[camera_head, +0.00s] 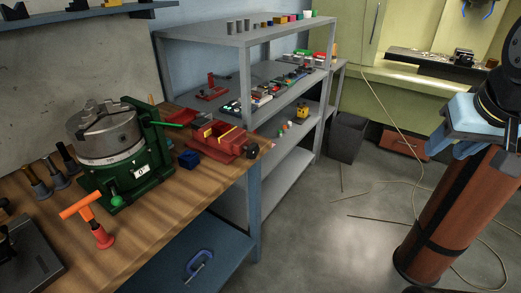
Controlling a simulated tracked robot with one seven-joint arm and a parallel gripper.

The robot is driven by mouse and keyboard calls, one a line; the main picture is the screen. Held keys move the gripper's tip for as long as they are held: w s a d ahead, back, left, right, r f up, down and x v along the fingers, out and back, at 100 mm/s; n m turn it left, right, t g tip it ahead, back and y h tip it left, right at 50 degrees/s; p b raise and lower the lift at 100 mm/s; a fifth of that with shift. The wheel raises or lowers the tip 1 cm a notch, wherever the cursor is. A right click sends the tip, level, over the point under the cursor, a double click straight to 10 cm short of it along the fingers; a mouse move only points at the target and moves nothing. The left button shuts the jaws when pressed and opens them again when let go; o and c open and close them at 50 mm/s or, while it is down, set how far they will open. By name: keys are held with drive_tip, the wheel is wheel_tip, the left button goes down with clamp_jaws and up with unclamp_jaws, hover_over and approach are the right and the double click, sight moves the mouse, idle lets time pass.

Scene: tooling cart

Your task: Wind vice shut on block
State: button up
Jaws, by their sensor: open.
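A red vice (230,149) with yellow strips along its jaws sits near the right end of the wooden bench. A dark round part (252,151) is at its right end, by the bench edge. The view is too small to tell whether anything sits between the jaws. My gripper (453,143), light blue with darker blue fingers, is at the far right, open, with nothing visible in it. It is well away from the vice.
A green-based rotary chuck (108,143) stands left of the vice. An orange-handled tool (88,218) stands on the wooden bench (165,215). A grey shelf rack (245,40) rises behind. A brown cylinder (445,225) stands at right; cables cross the floor.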

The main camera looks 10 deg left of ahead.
drive_tip(key=shift+o, duration=1.4)
drive_tip(key=shift+w, duration=0.25)
drive_tip(key=o, duration=0.5)
drive_tip(key=w+f+n, duration=0.1)
drive_tip(key=w, duration=0.3)
drive_tip(key=w+a+f+n+t, duration=0.1)
drive_tip(key=w+f+n, duration=0.1)
drive_tip(key=w, duration=0.3)
drive_tip(key=w+f+n+t, duration=0.1)
drive_tip(key=w, duration=0.4)
drive_tip(key=shift+w+a+f+h, duration=0.15)
drive_tip(key=shift+a+f+h, duration=0.15)
drive_tip(key=shift+a+h, duration=0.1)
drive_tip(key=shift+c, duration=0.2)
drive_tip(key=w+a+f+n+t+y, duration=0.1)
drive_tip(key=w+a+f+n+t, duration=0.2)
drive_tip(key=w, duration=0.4)
drive_tip(key=n+g+y, duration=0.4)
drive_tip(key=n+y, duration=0.7)
drive_tip(key=y, duration=0.5)
approach(255, 154)
drive_tip(key=x, duration=1.1)
drive_tip(key=shift+w, duration=0.1)
